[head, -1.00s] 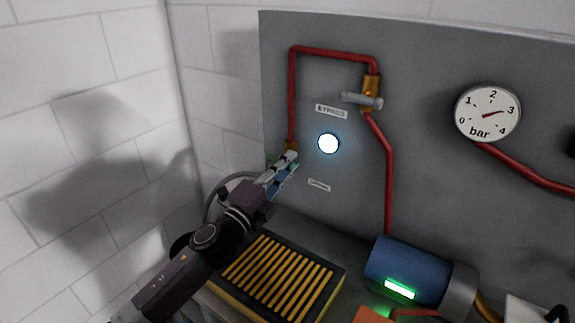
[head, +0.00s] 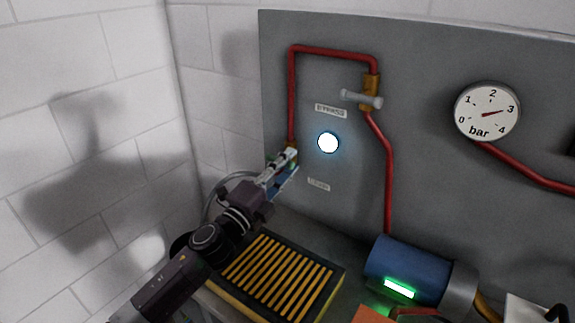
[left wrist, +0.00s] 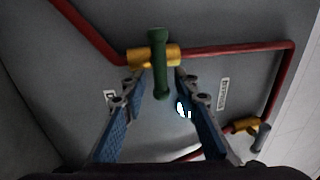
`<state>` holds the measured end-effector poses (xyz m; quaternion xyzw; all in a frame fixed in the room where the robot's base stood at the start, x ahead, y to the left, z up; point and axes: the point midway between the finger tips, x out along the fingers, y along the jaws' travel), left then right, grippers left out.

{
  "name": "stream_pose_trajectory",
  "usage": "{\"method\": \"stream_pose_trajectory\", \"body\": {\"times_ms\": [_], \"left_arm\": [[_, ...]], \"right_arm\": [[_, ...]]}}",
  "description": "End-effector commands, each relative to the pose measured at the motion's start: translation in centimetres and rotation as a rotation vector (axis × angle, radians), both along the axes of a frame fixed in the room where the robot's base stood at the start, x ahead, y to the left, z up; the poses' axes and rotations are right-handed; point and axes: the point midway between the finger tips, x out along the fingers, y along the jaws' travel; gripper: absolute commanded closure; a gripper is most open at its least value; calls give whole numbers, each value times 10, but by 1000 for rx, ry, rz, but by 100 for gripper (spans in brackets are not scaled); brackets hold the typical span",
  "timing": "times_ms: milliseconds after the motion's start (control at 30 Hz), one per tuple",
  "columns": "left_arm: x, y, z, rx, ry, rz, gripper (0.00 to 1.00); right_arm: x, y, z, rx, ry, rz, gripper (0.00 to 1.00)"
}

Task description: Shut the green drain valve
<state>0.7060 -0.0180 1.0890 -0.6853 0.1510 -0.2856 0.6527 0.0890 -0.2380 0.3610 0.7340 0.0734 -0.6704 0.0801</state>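The green drain valve handle (left wrist: 160,62) stands on a brass valve body (left wrist: 136,57) in the left wrist view. The handle lies across the line of the red pipe. In the head view the valve is mostly hidden behind my left gripper (head: 290,160), at the lower end of the left red pipe (head: 291,100). My left gripper is open, and in the left wrist view (left wrist: 162,76) its two blue-padded fingers lie on either side of the handle's lower part. A gap shows between handle and fingers. My right gripper is in no view.
A bypass valve with a grey handle (head: 362,99) sits up and right. A glowing white lamp (head: 328,142) is close right of my gripper. A gauge (head: 487,112) reads about 3 bar. A slatted yellow-black box (head: 277,277) and a blue cylinder (head: 405,270) stand below.

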Motion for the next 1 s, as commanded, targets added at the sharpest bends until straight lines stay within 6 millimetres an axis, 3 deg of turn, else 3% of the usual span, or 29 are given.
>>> {"method": "stream_pose_trajectory", "body": {"times_ms": [167,600,1000], "left_arm": [[-15,12,-5,1,2,1,72],[-83,61,-22,1,3,1,72],[-94,69,-24,2,1,0,72]], "right_arm": [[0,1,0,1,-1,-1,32],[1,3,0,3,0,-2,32],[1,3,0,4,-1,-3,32]]}}
